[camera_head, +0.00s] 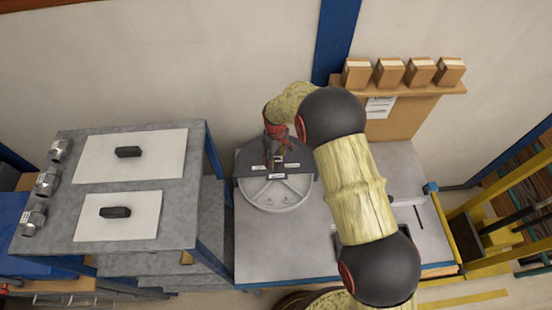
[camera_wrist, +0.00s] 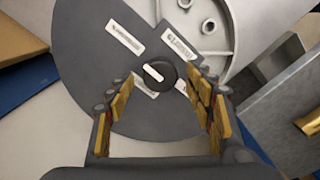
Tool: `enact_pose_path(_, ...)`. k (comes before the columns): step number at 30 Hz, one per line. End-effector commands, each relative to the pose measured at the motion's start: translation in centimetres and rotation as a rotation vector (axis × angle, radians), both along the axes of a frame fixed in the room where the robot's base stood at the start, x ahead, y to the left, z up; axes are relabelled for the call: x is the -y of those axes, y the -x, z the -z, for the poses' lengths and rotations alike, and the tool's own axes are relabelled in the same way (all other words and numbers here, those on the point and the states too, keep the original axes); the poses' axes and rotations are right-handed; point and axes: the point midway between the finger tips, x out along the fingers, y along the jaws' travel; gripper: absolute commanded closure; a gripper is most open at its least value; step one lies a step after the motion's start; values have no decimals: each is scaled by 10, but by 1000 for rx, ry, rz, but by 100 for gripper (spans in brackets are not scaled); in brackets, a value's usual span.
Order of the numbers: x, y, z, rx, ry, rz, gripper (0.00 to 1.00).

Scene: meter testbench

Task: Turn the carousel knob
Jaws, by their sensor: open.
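The carousel knob (camera_wrist: 159,75) is a round black knob with a white pointer line, on the dark grey carousel cover (camera_wrist: 85,50) in the wrist view. White labels sit around it. The dark cover (camera_head: 247,157) lies over a light grey round carousel (camera_head: 275,194) in the head view. My gripper (camera_wrist: 162,92) is open, its two yellow-padded fingers on either side of the knob, with the knob near and between the fingertips. I cannot tell whether the fingers touch it. In the head view my gripper (camera_head: 276,160) comes down over the cover and hides the knob.
The carousel stands on a grey bench (camera_head: 270,250). A grey cabinet (camera_head: 195,228) with two white panels is at left. A shelf (camera_head: 400,88) with several brown boxes is at the back right. A grey box with a brass part (camera_wrist: 308,122) is near, right in the wrist view.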

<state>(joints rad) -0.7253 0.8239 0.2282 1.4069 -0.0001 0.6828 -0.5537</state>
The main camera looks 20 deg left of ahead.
Motion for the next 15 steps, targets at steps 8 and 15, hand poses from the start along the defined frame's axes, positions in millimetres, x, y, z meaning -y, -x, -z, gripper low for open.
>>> enact_pose_path(8,0,0,10,0,0,0,46)
enact_pose_path(15,0,0,10,0,0,0,52)
